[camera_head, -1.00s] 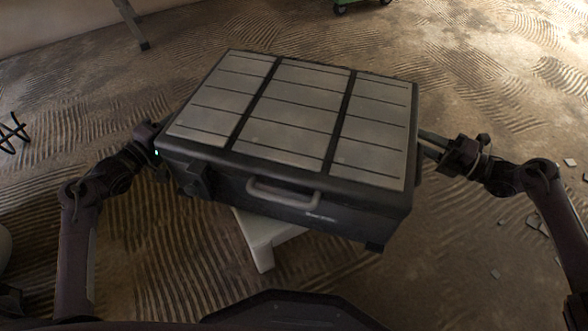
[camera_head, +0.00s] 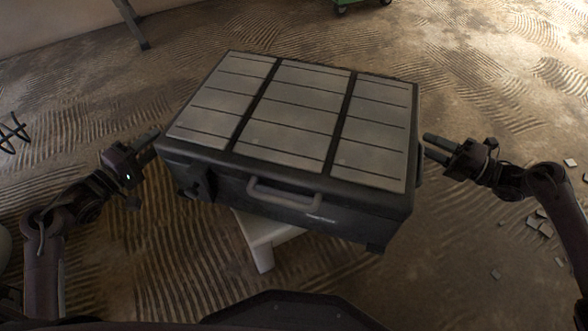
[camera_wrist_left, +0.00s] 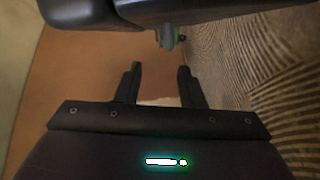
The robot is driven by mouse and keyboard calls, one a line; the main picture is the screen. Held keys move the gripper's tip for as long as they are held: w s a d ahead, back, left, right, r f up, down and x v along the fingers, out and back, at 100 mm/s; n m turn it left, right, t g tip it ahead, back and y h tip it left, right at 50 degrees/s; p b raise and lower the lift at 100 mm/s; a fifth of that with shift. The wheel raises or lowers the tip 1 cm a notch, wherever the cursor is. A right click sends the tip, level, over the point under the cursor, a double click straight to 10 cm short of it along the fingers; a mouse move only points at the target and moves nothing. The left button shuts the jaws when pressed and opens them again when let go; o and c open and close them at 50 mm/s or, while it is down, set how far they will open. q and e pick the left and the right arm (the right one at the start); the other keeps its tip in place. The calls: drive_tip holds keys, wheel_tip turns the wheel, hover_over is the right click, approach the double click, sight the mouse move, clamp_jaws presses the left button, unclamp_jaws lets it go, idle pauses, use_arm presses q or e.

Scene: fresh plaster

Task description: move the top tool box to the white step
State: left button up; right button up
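The tool box (camera_head: 285,115), black with grey panels on its lid and a grey front handle, rests turned on the white step (camera_head: 262,232). Only the step's front edge and one leg show under it. My right gripper (camera_head: 432,147) is open and empty beside the box's right side, apart from it. My left gripper (camera_head: 150,146) is off the box's left side. In the left wrist view the left gripper's fingers (camera_wrist_left: 158,82) stand apart with nothing between them, and the dark box edge (camera_wrist_left: 210,10) lies ahead.
A green wheeled thing (camera_head: 345,5) stands at the far top. A dark metal leg (camera_head: 132,22) is at the upper left, and a black wire stand (camera_head: 12,132) at the left edge. Small broken tile pieces (camera_head: 540,225) lie on the floor at right. The floor around the step is mostly clear.

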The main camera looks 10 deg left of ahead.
drive_tip(key=v, duration=1)
